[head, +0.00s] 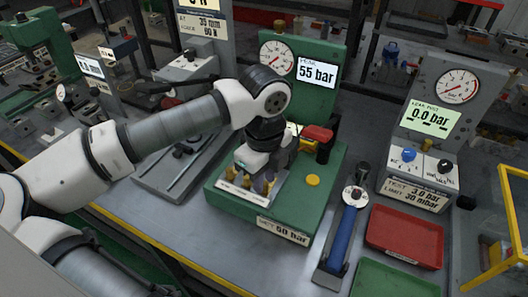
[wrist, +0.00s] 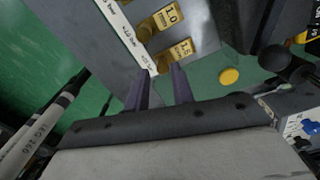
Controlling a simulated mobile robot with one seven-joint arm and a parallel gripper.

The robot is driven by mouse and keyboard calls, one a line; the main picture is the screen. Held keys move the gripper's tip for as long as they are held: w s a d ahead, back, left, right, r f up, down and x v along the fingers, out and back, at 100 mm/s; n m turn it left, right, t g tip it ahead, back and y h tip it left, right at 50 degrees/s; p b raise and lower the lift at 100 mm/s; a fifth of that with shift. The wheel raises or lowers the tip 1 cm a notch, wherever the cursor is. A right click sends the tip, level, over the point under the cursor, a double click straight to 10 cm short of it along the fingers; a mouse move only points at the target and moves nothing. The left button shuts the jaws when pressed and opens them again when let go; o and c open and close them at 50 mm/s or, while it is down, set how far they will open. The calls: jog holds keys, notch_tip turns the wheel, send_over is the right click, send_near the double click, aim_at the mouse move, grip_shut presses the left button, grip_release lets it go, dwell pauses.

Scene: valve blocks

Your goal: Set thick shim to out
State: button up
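The shim marked 1.5 (wrist: 180,50) is a brass tag with a round brass knob, beside a white label strip (wrist: 128,38) in the wrist view. A second brass shim marked 1.0 (wrist: 165,18) lies beyond it. My gripper (wrist: 158,78) is open, its two dark fingers apart, with the 1.5 knob just ahead of the tips. I cannot tell whether a finger touches it. In the head view my gripper is low over the green test block (head: 310,205), and the arm partly hides the shims.
A yellow button (head: 312,180) and a red-handled lever (head: 317,133) are right of my gripper on the block. A blue-handled tool (head: 341,238), a red tray (head: 404,235) and a leak tester (head: 432,130) stand further right. The pressure display (head: 317,73) reads 55 bar.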

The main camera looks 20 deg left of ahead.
notch_tip(320, 180, up, 12)
jog(key=b, duration=0.1)
jog(key=shift+s+f, duration=0.1)
dwell(0.5)
